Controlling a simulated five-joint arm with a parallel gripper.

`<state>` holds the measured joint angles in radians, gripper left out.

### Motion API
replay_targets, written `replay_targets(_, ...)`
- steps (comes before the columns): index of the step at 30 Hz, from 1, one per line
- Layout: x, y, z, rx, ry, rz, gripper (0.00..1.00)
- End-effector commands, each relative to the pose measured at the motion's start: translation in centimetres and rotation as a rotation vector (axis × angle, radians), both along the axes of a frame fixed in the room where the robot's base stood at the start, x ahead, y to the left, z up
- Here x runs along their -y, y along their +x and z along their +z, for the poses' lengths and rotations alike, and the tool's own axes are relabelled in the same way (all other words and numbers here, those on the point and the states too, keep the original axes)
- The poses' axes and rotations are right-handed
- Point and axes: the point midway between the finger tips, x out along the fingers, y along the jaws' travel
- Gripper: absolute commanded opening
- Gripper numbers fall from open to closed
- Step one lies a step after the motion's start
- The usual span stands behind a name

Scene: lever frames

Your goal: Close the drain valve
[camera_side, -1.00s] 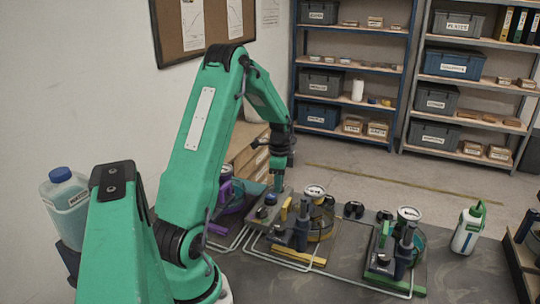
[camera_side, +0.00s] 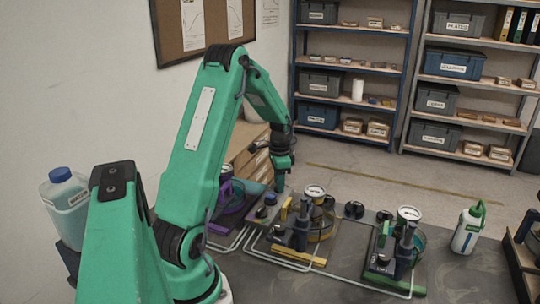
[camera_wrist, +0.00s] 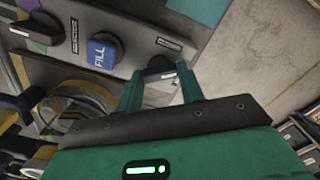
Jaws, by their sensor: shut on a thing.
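My gripper (camera_side: 280,183) reaches down at the far end of the grey control panel (camera_side: 258,222). In the wrist view its two green fingers (camera_wrist: 160,92) stand a little apart, closed on a small part at the panel's edge, seemingly the drain valve's handle (camera_wrist: 159,70). Only its dark and pale top shows; the fingers hide its sides, and its angle cannot be told. A small label (camera_wrist: 168,44) sits on the panel beside it, too small to read. In the side view my gripper hides the handle.
On the panel, a blue FILL button (camera_wrist: 103,51) and a black knob (camera_wrist: 38,28) lie left of the fingers in the wrist view. Gauge stations with yellow (camera_side: 300,255) and green (camera_side: 394,283) bases stand to the right, joined by pale pipes. A green-capped bottle (camera_side: 467,230) stands far right.

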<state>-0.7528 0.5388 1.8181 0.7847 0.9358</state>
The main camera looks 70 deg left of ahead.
Motion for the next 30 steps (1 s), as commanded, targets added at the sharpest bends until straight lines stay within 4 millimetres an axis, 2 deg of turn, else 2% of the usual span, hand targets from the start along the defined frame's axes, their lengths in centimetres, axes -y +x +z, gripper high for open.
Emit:
replay_targets(21,0.0,0.0,0.12,0.0,0.0,0.677,0.15)
replay_targets(30,0.0,0.0,0.13,0.0,0.0,0.891,0.15)
